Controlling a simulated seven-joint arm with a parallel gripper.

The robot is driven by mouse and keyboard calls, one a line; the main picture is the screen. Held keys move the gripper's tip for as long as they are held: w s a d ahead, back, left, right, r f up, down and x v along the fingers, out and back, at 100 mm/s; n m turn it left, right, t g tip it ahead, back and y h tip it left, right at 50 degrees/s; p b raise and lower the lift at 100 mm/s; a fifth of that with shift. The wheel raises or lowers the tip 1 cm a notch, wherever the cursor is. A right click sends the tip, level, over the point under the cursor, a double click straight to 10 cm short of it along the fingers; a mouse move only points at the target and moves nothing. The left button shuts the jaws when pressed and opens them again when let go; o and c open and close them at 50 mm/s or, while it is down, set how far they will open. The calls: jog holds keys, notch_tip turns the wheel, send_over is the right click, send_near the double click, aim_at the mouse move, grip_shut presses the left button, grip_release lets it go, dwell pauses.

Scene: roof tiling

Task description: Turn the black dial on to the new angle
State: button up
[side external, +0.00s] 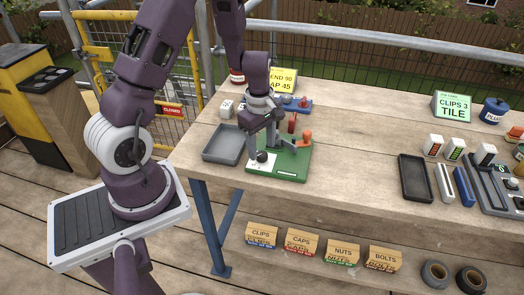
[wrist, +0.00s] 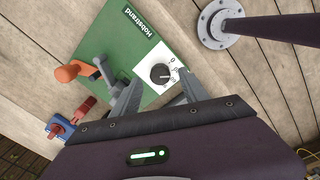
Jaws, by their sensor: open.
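The black dial (wrist: 160,74) sits on a white scale plate (wrist: 150,62) at one end of a green board (wrist: 112,32) marked "Hobstrand". In the side view the dial (side external: 262,157) shows at the left of the green board (side external: 290,172), on the wooden bench. My gripper (side external: 265,150) is low over the board's left part, close to the dial. In the wrist view my gripper (wrist: 155,88) has its two grey fingers apart, one on each side below the dial. I cannot tell whether a finger touches it. The dial's pointer angle is too small to read exactly.
The board also carries a grey lever (wrist: 104,72) and an orange handle (wrist: 68,73). A grey tray (side external: 224,144) lies left of the board. A yellow sign (side external: 283,80) stands behind. The bench's middle (side external: 360,140) is clear; a dark tray (side external: 415,178) lies farther right.

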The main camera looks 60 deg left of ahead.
aim_at(262, 157)
notch_tip(262, 157, down, 3)
jog(key=shift+r, duration=0.2)
grip_shut()
jog(key=shift+m, duration=0.3)
jog(key=m, duration=0.7)
jog(key=shift+m, duration=0.3)
jog(key=m, duration=0.3)
jog(key=shift+m, duration=0.3)
jog(key=shift+a+m+h, duration=0.1)
jog(key=shift+m+h, duration=0.2)
jog(key=shift+m, duration=1.6)
